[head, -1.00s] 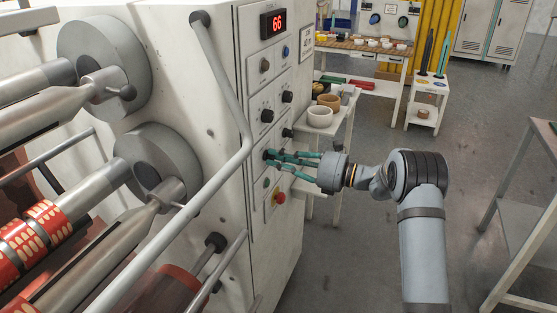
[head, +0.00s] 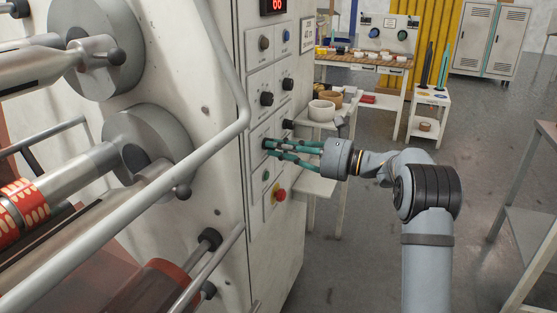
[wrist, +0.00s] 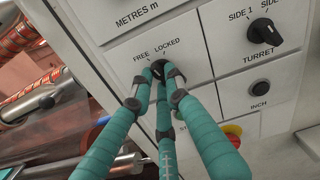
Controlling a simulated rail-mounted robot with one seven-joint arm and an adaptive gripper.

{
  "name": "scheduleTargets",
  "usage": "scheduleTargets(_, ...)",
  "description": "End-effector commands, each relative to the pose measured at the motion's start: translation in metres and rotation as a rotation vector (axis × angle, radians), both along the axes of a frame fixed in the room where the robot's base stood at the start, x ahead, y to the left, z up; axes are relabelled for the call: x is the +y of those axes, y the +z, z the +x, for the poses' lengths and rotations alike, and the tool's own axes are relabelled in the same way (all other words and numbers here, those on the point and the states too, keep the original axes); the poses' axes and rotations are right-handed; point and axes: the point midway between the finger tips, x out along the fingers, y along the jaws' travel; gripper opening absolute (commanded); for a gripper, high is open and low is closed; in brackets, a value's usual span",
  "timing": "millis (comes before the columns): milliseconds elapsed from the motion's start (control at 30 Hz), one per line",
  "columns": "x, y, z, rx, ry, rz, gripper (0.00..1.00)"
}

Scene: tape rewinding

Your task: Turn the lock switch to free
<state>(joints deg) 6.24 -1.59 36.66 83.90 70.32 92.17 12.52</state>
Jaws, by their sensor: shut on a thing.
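The lock switch (wrist: 157,68) is a black round knob on the white control panel, under the printed words FREE and LOCKED. My gripper (wrist: 158,80) has teal fingers with grey joints, and they are shut around the knob. In the head view my gripper (head: 271,149) reaches the panel from the right, with its fingertips at the knob. The fingers cover most of the knob, so I cannot tell which word its pointer faces.
The turret switch (wrist: 267,31) and a black inch button (wrist: 260,87) are close by on the panel. A red emergency button (head: 280,195) sits below the fingers. A long grey bar (head: 222,65) runs left of the panel. A shelf with bowls (head: 322,110) stands behind.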

Motion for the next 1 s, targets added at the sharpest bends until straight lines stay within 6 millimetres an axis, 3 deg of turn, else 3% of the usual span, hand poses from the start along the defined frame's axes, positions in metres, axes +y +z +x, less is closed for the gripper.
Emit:
scheduleTargets(400,-0.0004,-0.0031,0.0005,-0.178,-0.001,-0.066,0.00)
scheduleTargets(967,-0.0005,-0.0014,0.0006,-0.203,0.000,-0.076,0.00)
scheduleTargets(1000,-0.0005,-0.0014,0.0006,-0.203,0.000,-0.076,0.17)
